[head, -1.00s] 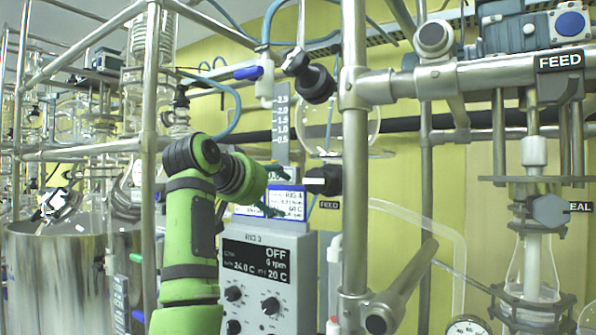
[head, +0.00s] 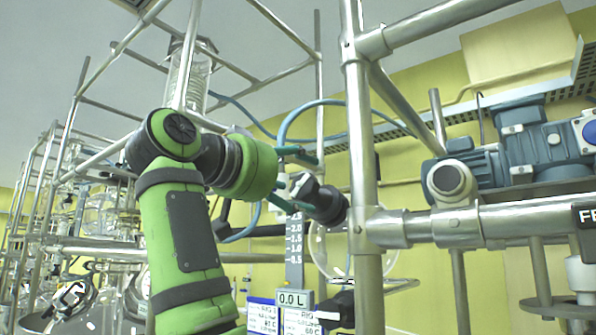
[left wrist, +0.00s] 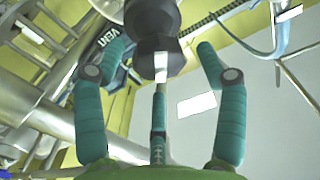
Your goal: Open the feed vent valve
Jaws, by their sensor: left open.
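A black knob (head: 331,205) with a grey part beside it sits near the clamp on the vertical steel post. In the left wrist view a dark round knob (left wrist: 152,20) stands beyond the fingers, with a VENT label (left wrist: 103,45) to its left. I cannot tell whether it is shut. My left gripper (head: 300,172) is open, with its teal fingers just left of the black knob in the head view. In the left wrist view, the open fingers (left wrist: 158,60) are spread below and around the knob, with no grip on it. The right gripper is not in view.
The vertical steel post (head: 365,150) and the horizontal pipe (head: 480,222) stand to the right of the knob. A blue motor (head: 535,145) is further right. A graduated scale (head: 294,250) and a 0.0 L display (head: 293,300) are below my gripper. A blue hose (head: 285,125) curves close above.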

